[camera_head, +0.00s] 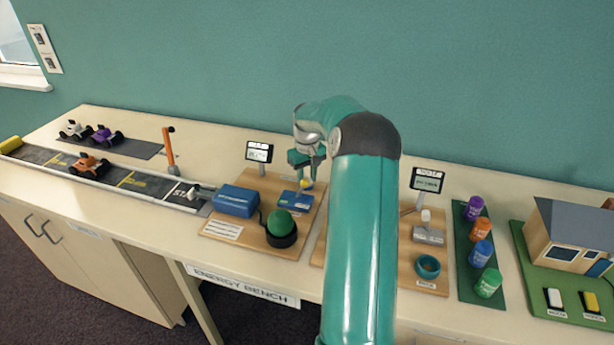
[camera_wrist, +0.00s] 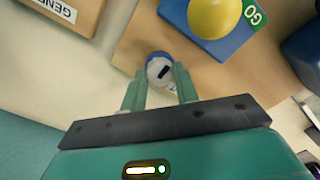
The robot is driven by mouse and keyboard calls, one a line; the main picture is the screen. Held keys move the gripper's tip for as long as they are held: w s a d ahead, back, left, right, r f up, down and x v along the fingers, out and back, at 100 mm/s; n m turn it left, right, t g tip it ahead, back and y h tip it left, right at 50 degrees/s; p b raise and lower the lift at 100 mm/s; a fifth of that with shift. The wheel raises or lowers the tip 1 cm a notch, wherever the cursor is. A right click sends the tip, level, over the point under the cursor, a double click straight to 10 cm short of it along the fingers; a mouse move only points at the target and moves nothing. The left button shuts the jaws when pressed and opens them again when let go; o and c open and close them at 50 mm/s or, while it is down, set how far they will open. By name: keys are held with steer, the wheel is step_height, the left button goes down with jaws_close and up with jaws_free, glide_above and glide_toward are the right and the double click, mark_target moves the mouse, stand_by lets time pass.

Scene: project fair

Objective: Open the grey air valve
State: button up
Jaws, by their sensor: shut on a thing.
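The grey air valve (camera_wrist: 158,69) shows in the wrist view as a small round grey knob with a dark slot mark and a blue edge, standing on a wooden board. My gripper (camera_wrist: 159,80) has one finger on each side of the knob and is shut on it. In the head view my gripper (camera_head: 304,160) is at the back of the left wooden board (camera_head: 262,184); the valve is hidden there by the gripper.
A yellow button (camera_wrist: 214,17) on a blue box stands close beside the valve. The left board also holds a blue box (camera_head: 238,201), a green dome (camera_head: 281,222) and a small screen (camera_head: 259,152). A track with toy cars (camera_head: 89,164) lies left.

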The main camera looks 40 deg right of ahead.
steer(key=n, duration=0.8)
steer(key=shift+n, duration=0.3)
steer(key=n, duration=0.4)
steer(key=shift+n, duration=0.3)
steer(key=n, duration=0.4)
steer(key=o, duration=1)
steer(key=shift+r, duration=0.1)
step_height(320, 180, up, 14)
steer(key=shift+f, duration=0.15)
